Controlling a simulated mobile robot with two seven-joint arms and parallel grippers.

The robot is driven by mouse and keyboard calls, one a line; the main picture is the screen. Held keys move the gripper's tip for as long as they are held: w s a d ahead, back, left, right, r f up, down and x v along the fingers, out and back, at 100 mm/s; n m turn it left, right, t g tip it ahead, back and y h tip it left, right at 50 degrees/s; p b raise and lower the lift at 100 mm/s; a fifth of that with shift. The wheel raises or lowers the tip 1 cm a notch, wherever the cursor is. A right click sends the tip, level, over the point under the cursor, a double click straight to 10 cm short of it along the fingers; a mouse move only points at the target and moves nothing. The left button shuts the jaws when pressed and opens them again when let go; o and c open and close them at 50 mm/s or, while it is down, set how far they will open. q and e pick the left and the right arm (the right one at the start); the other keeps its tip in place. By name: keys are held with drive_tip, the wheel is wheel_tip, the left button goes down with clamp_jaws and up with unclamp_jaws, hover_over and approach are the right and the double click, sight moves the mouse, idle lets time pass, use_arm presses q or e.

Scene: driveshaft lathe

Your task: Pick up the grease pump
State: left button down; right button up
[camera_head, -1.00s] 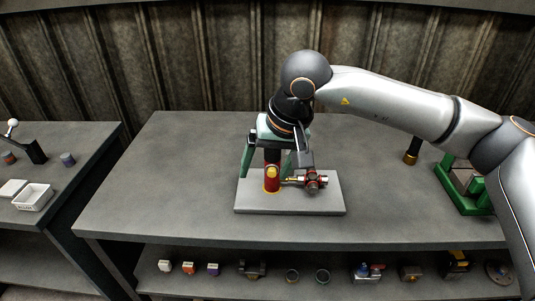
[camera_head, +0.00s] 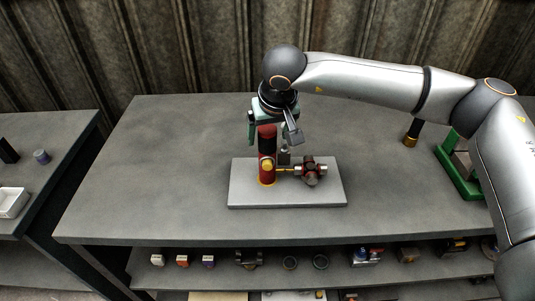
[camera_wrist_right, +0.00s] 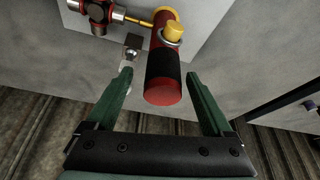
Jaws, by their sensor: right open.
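The grease pump (camera_head: 267,160) is an upright red cylinder with a black band and a yellow cap, standing on a light grey plate (camera_head: 220,190) on the table. A thin brass rod joins it to a red and silver fitting (camera_head: 311,170). My right gripper (camera_head: 268,138) is open and empty, just above and behind the pump's top. In the right wrist view, its green fingers (camera_wrist_right: 158,75) lie on either side of the pump (camera_wrist_right: 164,75), with gaps on both sides. I cannot tell how deep the pump is between them. My left gripper is not in view.
The grey table (camera_head: 150,180) is clear left of the plate. A green frame (camera_head: 458,170) and a dark cylinder with a brass base (camera_head: 412,133) stand at the right. A shelf below holds several small parts. A second table with a white bin (camera_head: 12,202) stands at the left.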

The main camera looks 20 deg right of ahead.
drive_tip(key=x, duration=0.4)
drive_tip(key=shift+a+f+p, duration=0.2)
drive_tip(key=shift+f+p, duration=0.1)
clamp_jaws()
idle(0.4)
drive_tip(key=shift+r, duration=0.1)
